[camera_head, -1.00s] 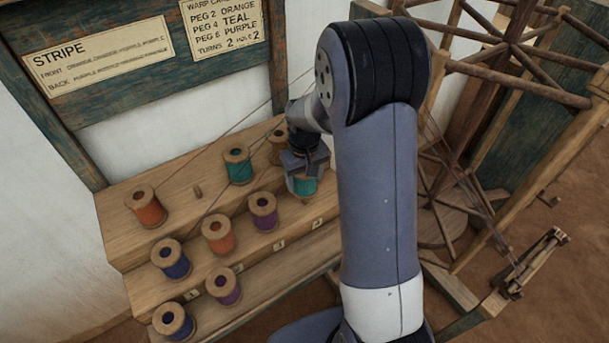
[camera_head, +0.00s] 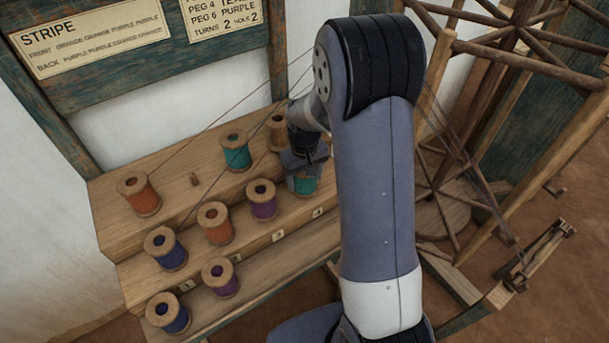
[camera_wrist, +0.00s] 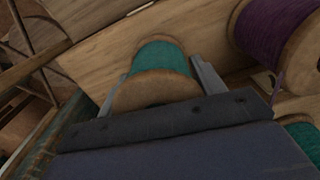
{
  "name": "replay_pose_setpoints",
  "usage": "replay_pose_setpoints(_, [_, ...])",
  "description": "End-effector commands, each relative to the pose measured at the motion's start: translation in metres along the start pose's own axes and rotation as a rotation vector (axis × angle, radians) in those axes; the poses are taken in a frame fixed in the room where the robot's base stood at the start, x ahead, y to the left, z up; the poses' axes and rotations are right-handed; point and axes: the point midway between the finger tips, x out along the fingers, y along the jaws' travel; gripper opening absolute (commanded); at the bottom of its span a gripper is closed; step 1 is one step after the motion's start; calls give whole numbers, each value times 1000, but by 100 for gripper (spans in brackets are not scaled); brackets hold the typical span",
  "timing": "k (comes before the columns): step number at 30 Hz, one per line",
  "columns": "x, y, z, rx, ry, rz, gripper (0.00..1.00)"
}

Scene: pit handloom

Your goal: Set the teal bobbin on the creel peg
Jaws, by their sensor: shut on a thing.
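My gripper (camera_head: 304,167) points down over the right part of the stepped creel (camera_head: 110,210). It is shut on a teal bobbin (camera_head: 305,186), partly hidden by the jaws. In the wrist view this teal bobbin (camera_wrist: 160,58) sits between the two fingers. I cannot tell whether it touches the step below. A bare wooden peg (camera_head: 194,180) stands on the top step, between an orange bobbin (camera_head: 138,197) and a second teal bobbin (camera_head: 235,153).
A purple bobbin (camera_head: 262,201) stands close left of the held one. A tan bobbin (camera_head: 277,133) stands behind my gripper. Threads cross above the creel. A wooden reel frame (camera_head: 515,60) stands at right.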

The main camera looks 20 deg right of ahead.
Motion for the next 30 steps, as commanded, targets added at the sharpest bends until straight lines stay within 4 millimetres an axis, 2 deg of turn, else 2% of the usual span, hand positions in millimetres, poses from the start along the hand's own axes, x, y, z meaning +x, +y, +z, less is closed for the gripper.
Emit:
replay_pose_setpoints(1, [0, 0, 0, 0, 0, 0, 39])
replay_pose_setpoints(2, [0, 0, 0, 0, 0, 0, 66])
replay_pose_setpoints(10, [0, 0, 0, 0, 0, 0, 88])
replay_pose_setpoints(15, [0, 0, 0, 0, 0, 0, 90])
replay_pose_setpoints(19, [0, 0, 0, 0, 0, 0, 100])
replay_pose_setpoints(30, [-6, 0, 0, 0, 0, 0, 100])
